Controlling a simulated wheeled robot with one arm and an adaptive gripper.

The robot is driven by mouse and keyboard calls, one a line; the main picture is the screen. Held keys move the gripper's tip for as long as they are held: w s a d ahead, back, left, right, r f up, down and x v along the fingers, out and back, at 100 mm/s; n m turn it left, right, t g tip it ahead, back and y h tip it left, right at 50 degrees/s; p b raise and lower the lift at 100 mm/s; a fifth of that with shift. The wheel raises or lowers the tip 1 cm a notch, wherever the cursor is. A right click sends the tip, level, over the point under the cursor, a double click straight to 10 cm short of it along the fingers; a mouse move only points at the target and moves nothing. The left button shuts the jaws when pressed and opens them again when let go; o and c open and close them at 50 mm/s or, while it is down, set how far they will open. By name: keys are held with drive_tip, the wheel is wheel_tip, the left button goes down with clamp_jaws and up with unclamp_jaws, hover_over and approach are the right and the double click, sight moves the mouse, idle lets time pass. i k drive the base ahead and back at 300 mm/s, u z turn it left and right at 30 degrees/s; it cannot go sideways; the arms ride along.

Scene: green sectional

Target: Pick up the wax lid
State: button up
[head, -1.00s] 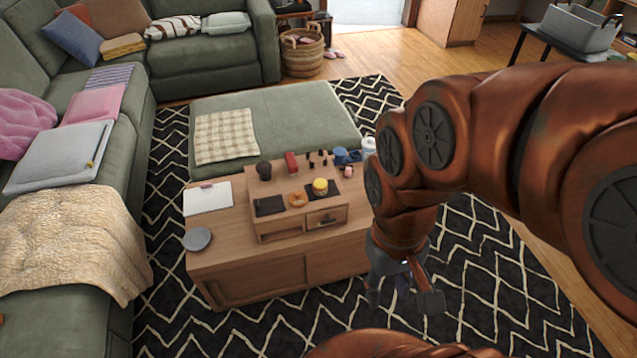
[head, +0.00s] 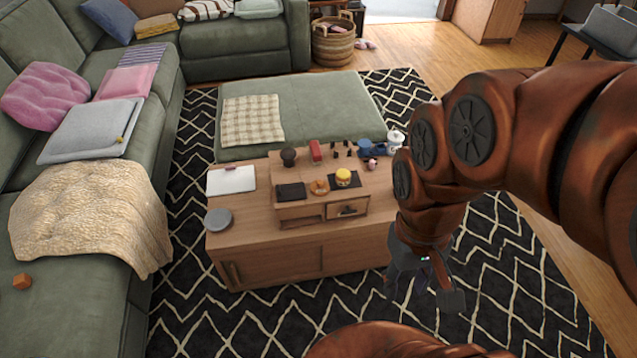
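I cannot tell for certain which thing is the wax lid. A grey round flat disc (head: 218,220) lies on the left front corner of the wooden coffee table (head: 265,258). A yellow round item (head: 343,176) sits on a dark mat on the table's raised shelf (head: 292,211); whether it has a separate lid is too small to tell. My gripper (head: 424,290) hangs over the rug, right of the table's front right corner. Its fingers are apart with nothing between them. My arm covers the table's right end.
The raised shelf also holds a pretzel-like item (head: 319,187), a dark wallet-like item (head: 290,191) and a dark cup (head: 288,157). A white clipboard (head: 231,180) lies behind the disc. A blue mug (head: 372,148) stands at the back right. The green sofa (head: 90,290) bounds the left; patterned rug lies in front.

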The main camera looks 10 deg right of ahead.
sight(320, 187)
drive_tip(key=z, duration=0.4)
drive_tip(key=k, duration=0.9)
drive_tip(key=i, duration=1.2)
drive_tip(key=u, duration=1.65)
drive_tip(key=i, duration=0.25)
